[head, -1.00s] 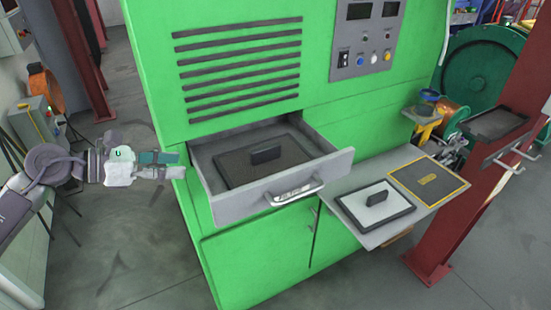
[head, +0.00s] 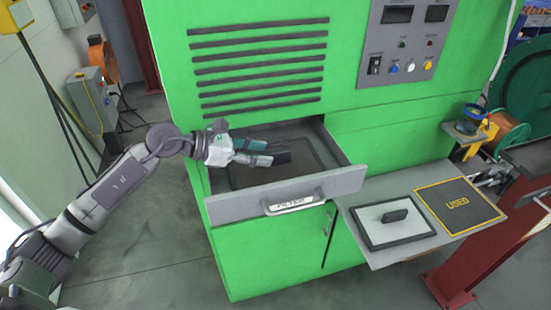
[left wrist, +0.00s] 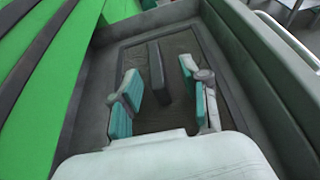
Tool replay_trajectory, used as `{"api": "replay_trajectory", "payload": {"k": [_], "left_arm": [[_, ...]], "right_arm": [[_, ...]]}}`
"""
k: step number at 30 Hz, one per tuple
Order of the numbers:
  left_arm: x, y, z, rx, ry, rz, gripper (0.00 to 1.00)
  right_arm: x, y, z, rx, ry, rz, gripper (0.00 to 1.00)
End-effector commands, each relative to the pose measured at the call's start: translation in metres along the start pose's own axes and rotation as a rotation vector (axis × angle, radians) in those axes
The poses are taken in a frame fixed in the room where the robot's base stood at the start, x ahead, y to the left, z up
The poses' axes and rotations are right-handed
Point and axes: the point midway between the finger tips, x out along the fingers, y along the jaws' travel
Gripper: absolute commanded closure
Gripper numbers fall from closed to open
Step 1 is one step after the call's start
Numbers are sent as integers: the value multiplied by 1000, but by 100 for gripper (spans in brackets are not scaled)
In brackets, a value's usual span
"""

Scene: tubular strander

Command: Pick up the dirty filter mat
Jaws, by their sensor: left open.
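The dirty filter mat (head: 245,178) is a dark brown-grey panel in a dark frame, lying flat in the open drawer (head: 235,206). Its black upright handle (head: 283,157) stands in the middle. My left gripper (head: 267,153) is over the drawer, its teal-padded fingers open and pointing at the handle. In the left wrist view, the handle (left wrist: 157,68) appears in the gap between the spread fingers, toward their far end; I see no grip on it. The arm hides part of the mat. My right gripper is not in view.
A grey shelf (head: 378,255) right of the drawer holds a light filter mat (head: 380,222) with a dark frame and handle. Beside it is a bare, yellow-edged pad marked USED (head: 458,204). A red post (head: 475,265) stands at the right.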

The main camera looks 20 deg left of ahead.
Motion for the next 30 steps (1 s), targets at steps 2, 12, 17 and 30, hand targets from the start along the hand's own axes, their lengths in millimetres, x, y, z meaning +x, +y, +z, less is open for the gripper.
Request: {"api": "replay_trajectory", "payload": {"k": [2, 12, 17, 30], "left_arm": [[7, 0, 1, 0, -1, 0, 54], [45, 5, 5, -3, -2, -2, 54], [60, 5, 2, 0, -1, -1, 54], [61, 6, 0, 1, 0, 0, 88]], "right_arm": [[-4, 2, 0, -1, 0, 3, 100], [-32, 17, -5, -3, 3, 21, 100], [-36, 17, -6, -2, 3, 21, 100], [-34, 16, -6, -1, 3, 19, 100]]}}
